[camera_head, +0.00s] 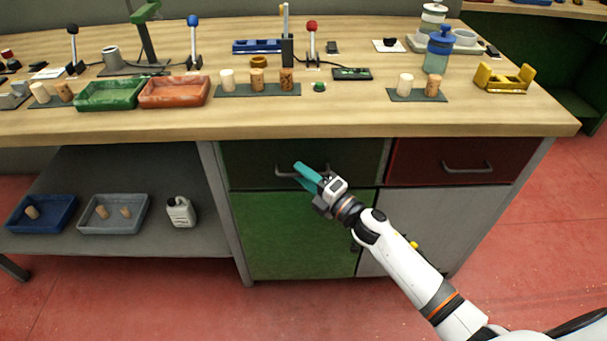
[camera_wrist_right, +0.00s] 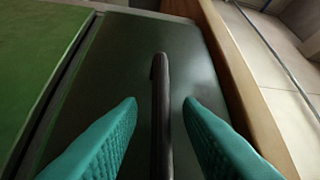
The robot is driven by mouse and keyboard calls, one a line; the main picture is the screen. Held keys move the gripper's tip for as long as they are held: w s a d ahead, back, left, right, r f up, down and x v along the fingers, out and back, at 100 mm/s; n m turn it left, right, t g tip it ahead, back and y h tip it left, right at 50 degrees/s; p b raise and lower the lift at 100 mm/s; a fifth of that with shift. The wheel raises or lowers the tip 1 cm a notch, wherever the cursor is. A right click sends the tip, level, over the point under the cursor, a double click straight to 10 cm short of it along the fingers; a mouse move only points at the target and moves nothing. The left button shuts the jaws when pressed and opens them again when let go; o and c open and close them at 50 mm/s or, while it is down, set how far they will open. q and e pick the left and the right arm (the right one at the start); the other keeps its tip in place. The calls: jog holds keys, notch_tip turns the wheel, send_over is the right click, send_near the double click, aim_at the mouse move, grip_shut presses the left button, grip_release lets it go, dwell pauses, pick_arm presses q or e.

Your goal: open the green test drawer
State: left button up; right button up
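The green test drawer (camera_head: 250,155) is the dark green drawer front under the tabletop. It looks closed, flush with the cabinet. Its dark bar handle (camera_head: 281,172) is partly hidden behind my right gripper (camera_head: 301,172). In the right wrist view the drawer front (camera_wrist_right: 115,65) fills the middle and the handle (camera_wrist_right: 161,75) runs between the two teal fingers of the right gripper (camera_wrist_right: 160,104). The fingers stand apart, with a visible gap on each side of the handle. My left gripper is in neither view.
A green door (camera_head: 290,235) lies below the drawer, and a red drawer (camera_head: 430,162) is to its right. The table edge (camera_head: 300,128) overhangs above. Trays and corks stand on the tabletop. A shelf (camera_head: 150,240) with bins is at left.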

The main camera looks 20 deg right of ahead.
jog(key=shift+w+a, duration=0.1)
jog(key=shift+w, duration=0.1)
grip_shut()
jog(key=shift+s, duration=0.1)
